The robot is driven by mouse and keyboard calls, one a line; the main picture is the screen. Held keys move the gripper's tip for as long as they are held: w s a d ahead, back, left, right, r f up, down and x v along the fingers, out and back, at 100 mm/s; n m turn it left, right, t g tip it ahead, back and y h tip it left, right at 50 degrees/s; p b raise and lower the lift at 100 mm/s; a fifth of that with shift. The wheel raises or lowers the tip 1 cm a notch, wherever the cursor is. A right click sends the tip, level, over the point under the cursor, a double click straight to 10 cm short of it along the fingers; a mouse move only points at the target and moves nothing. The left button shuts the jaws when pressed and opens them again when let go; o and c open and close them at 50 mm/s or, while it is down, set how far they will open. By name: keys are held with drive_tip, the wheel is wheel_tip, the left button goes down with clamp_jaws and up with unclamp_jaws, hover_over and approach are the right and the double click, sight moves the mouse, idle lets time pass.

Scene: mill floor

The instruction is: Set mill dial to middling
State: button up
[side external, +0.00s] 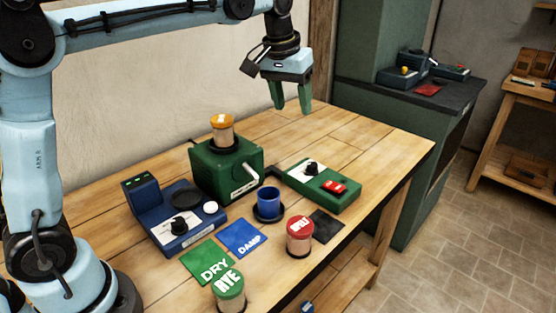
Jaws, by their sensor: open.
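A flat green control box (325,190) lies on the bench with a black dial (312,168) on a white plate and a red switch (334,187). The dial's markings and pointer are too small to read. To its left stands a green mill (228,172) with a pale crank handle and an orange-lidded jar (222,130) on top. A blue device (178,222) at the left also has a black knob (180,226) on a white plate. My gripper (293,106) is open and empty, with green fingers pointing down, above the bench's far part, behind the control box and apart from it.
A blue cup (268,203) stands on a dark round base. A red-lidded jar (300,237) and a green-lidded RYE jar (228,290) stand near the front edge. Green DRY (207,260), blue DAMP (239,238) and black (327,225) mats lie flat. The bench's right end is clear.

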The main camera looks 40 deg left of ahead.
drive_tip(key=w+f+g, duration=0.1)
drive_tip(key=w+f, duration=0.1)
drive_tip(key=w, duration=0.3)
drive_tip(key=n+g, duration=0.2)
approach(312, 164)
wheel_tip(312, 164, down, 9)
drive_tip(key=shift+r, duration=0.15)
idle(0.4)
drive_tip(key=c, duration=1.1)
drive_tip(key=shift+o, duration=0.2)
